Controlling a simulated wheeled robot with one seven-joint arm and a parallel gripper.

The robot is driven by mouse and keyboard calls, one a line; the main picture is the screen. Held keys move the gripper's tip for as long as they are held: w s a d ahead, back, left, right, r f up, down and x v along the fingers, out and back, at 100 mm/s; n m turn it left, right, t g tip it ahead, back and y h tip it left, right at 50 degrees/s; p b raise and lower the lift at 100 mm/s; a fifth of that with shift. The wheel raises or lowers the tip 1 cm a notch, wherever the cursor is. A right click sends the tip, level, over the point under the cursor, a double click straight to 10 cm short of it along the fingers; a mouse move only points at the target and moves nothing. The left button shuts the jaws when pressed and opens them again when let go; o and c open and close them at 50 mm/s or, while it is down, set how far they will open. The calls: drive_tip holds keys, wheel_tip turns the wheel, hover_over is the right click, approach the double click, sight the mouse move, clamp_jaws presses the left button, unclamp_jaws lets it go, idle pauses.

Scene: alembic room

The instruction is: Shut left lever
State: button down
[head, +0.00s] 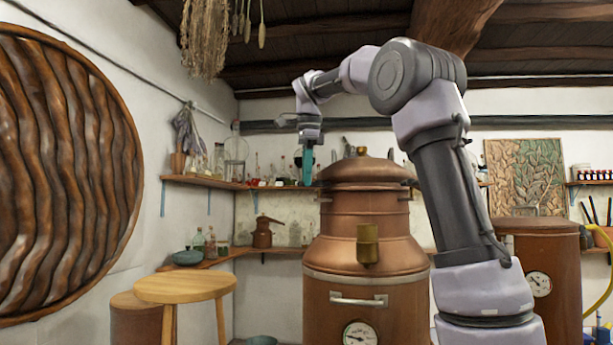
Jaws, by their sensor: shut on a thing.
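A large copper still (365,245) with a domed lid (362,172) stands in the middle of the head view. My gripper (308,152) points down at the left side of the lid, beside the top of the dome. It is shut on a narrow teal upright piece (308,168), which looks like the left lever's handle. The fingertips are small and dark here, so the exact grip is hard to see. The lever's lower end and pivot cannot be made out. A small dark fitting (408,193) shows on the lid's right side.
A round wooden stool (185,288) stands left of the still. A second copper vessel (540,250) stands at the right, behind my arm. Shelves with bottles (270,185) line the back wall. Dried herbs (205,35) hang from above at the left.

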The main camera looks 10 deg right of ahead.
drive_tip(key=shift+s+d+n+y, duration=0.2)
drive_tip(key=shift+s+n, duration=0.15)
drive_tip(key=shift+n, duration=0.75)
drive_tip(key=shift+s+d+n+y, duration=0.1)
drive_tip(key=shift+s+n+y, duration=0.2)
drive_tip(key=shift+n, duration=0.8)
drive_tip(key=c, duration=0.8)
unclamp_jaws()
drive_tip(key=v, duration=1)
drive_tip(key=shift+a+r, duration=0.1)
drive_tip(key=shift+r, duration=0.3)
drive_tip(key=shift+s, duration=0.1)
